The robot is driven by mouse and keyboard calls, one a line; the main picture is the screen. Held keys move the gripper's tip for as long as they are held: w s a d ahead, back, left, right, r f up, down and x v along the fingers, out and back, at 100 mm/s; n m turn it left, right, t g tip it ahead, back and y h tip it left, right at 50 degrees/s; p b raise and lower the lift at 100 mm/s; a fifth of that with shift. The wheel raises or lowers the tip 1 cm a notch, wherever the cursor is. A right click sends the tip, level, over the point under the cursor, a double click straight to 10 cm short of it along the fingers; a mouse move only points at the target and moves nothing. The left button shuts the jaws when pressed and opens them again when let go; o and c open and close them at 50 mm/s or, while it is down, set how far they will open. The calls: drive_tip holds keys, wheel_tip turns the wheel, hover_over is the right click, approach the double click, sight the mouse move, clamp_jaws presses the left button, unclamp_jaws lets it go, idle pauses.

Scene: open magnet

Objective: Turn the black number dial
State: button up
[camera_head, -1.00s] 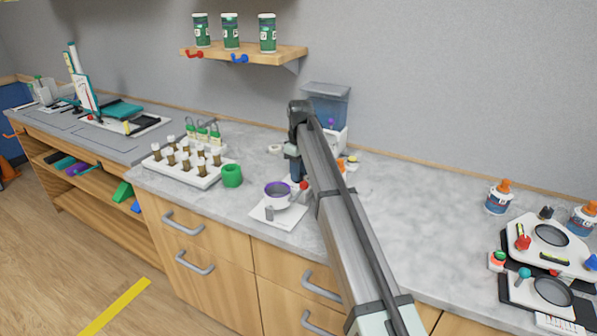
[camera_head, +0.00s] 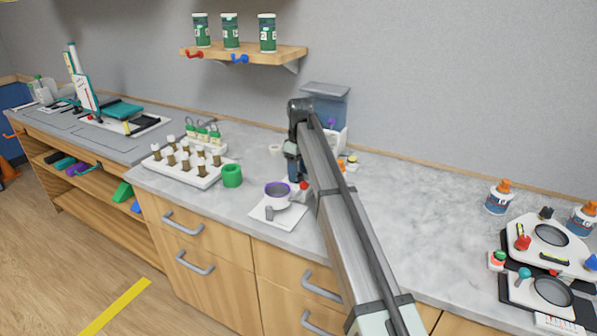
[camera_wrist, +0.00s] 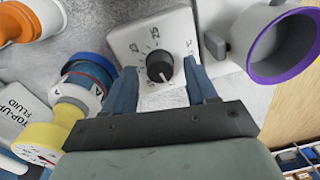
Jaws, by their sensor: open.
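The black number dial (camera_wrist: 159,66) is a round knob on a pale square plate (camera_wrist: 122,42) with numbers around it, seen in the wrist view. My gripper (camera_wrist: 160,85) is open, with one blue-grey finger on each side of the dial. Both fingers look apart from the knob; their exact height over the plate is hard to tell. In the head view my gripper (camera_head: 292,165) points down at the counter behind the purple-rimmed cup, and the dial is hidden there by my arm.
A purple-rimmed cup (camera_wrist: 285,45) stands close on the right in the wrist view. A blue-ringed part (camera_wrist: 85,75), a yellow-capped part (camera_wrist: 45,138) and a top-up fluid container (camera_wrist: 18,112) crowd the left. In the head view, a vial rack (camera_head: 190,170) and green ring (camera_head: 232,176) lie left.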

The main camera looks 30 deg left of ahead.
sight(299, 173)
wheel_tip(299, 173, up, 13)
drive_tip(key=shift+w+r, duration=0.15)
drive_tip(key=shift+w, duration=0.1)
idle(0.7)
